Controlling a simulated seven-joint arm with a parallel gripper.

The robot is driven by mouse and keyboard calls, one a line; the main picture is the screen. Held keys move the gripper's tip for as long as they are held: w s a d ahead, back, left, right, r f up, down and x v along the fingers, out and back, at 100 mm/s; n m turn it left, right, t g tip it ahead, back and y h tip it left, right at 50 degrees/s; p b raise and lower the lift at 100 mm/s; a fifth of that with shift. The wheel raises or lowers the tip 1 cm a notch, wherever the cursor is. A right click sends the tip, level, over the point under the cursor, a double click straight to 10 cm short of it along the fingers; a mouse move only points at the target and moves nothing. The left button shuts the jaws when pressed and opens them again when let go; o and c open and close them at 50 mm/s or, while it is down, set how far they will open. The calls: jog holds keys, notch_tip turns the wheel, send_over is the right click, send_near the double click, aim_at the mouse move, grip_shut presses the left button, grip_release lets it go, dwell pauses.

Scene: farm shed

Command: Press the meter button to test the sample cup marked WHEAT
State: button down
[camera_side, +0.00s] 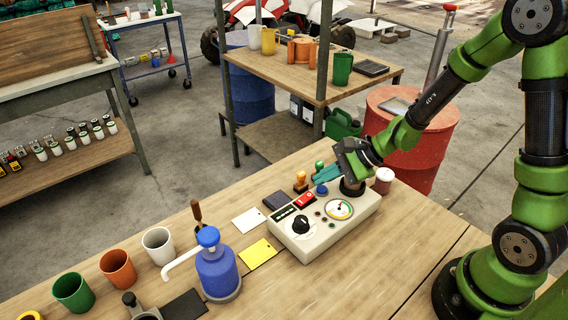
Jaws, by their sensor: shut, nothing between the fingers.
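White (158,245), orange (117,268) and green (73,292) cups stand at left. No WHEAT marking is readable.
A blue pump bottle (217,270) stands left of the meter. Yellow (257,253) and white (249,220) cards lie between. Orange (300,180) and green-topped (319,167) stamp-like pieces stand close behind the meter. The bench's front right is clear.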

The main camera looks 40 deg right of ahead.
jog(key=shift+s+d+f+g, duration=0.15)
jog(key=shift+s+f, duration=0.1)
jog(key=shift+f, duration=0.2)
jog(key=shift+s+d+f+g, duration=0.15)
jog(key=shift+s+f, duration=0.1)
jog(key=shift+f, duration=0.15)
jog(key=shift+s+r, duration=0.4)
jog(key=shift+s, duration=0.1)
jog(key=shift+w+a+r, duration=0.1)
jog(key=shift+w+r, duration=0.05)
jog(key=shift+r, duration=2.55)
